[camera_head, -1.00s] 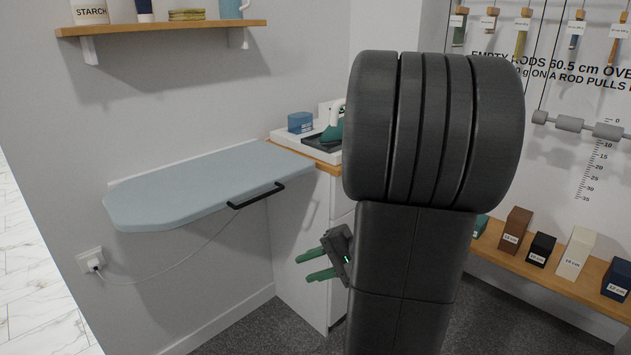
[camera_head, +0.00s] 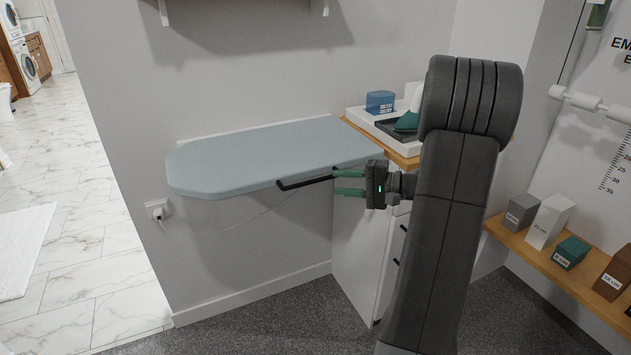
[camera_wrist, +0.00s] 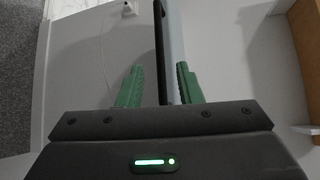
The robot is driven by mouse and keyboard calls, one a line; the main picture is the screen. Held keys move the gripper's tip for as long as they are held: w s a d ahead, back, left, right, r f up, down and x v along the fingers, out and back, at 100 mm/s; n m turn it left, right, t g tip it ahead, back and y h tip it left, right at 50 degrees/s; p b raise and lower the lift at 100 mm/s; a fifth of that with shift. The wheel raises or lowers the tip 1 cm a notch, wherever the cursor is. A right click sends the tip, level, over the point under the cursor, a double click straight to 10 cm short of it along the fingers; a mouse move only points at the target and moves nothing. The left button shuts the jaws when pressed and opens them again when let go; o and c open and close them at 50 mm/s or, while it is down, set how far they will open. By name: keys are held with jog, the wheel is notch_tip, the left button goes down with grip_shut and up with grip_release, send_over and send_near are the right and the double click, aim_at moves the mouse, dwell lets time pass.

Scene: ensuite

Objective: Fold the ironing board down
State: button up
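The ironing board (camera_head: 265,155) is out flat and level from the wall, with a pale blue-grey cover. A black bar handle (camera_head: 300,182) runs along its front edge. My gripper (camera_head: 336,182) has green fingers, open and apart, at the right end of the handle, pointing left along it. In the wrist view, the handle (camera_wrist: 159,45) and the board's edge (camera_wrist: 176,45) run between the two open fingers (camera_wrist: 160,85). The fingers do not look closed on the bar. Whether either finger touches it I cannot tell.
A white cabinet (camera_head: 355,245) with a wooden top stands right of the board, bearing a tray (camera_head: 366,121) with a blue box and a partly hidden iron. A cord hangs from the wall socket (camera_head: 157,209). Labelled blocks stand on a low shelf (camera_head: 540,262) at right. Floor below the board is clear.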

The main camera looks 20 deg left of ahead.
aim_at(318, 181)
jog(key=a, duration=0.5)
jog(key=a+f, duration=0.1)
jog(key=a, duration=0.1)
jog(key=shift+s+a, duration=0.35)
jog(key=shift+c, duration=0.4)
grip_shut()
